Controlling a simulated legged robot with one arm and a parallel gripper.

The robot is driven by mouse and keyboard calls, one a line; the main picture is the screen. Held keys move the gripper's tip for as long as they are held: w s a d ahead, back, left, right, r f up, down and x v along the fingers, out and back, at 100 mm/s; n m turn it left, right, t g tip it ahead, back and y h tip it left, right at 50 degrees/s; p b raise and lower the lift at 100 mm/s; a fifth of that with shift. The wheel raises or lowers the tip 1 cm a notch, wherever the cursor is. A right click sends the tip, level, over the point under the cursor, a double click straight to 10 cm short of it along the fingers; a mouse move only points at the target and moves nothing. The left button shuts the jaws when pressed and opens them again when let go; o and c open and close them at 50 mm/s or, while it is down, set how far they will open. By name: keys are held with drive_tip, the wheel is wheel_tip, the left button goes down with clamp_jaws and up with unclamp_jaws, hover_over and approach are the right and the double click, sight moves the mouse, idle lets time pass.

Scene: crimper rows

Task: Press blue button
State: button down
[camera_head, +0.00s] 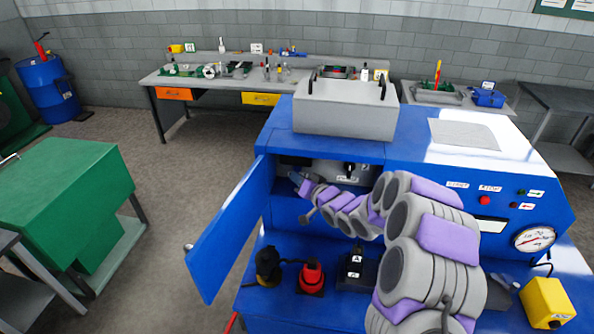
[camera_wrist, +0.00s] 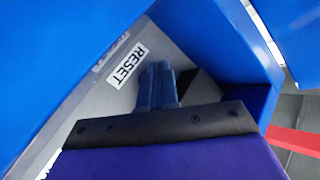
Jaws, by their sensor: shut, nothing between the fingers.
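My gripper (camera_head: 298,180) reaches into the open compartment of the blue machine (camera_head: 285,145), at its left side. In the wrist view its fingers (camera_wrist: 158,75) are together, with nothing seen between them. The fingertips are close to a grey panel (camera_wrist: 150,45) with a white RESET label (camera_wrist: 127,66) just left of them. I cannot tell whether they touch the panel. No blue button can be made out in either view; the fingers may cover it.
The blue door (camera_head: 228,235) stands open to the left. A black knob (camera_head: 348,168) is in the compartment, right of my gripper. Below are a black plug (camera_head: 268,265), a red plug (camera_head: 311,275) and a black box (camera_head: 356,270). A red button (camera_head: 485,200) is on the right console.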

drive_tip(key=s+b, duration=0.1)
drive_tip(key=s, duration=0.2)
drive_tip(key=s+a+b, duration=0.1)
drive_tip(key=s, duration=0.1)
drive_tip(key=shift+b, duration=0.3)
drive_tip(key=shift+d, duration=0.1)
idle(0.4)
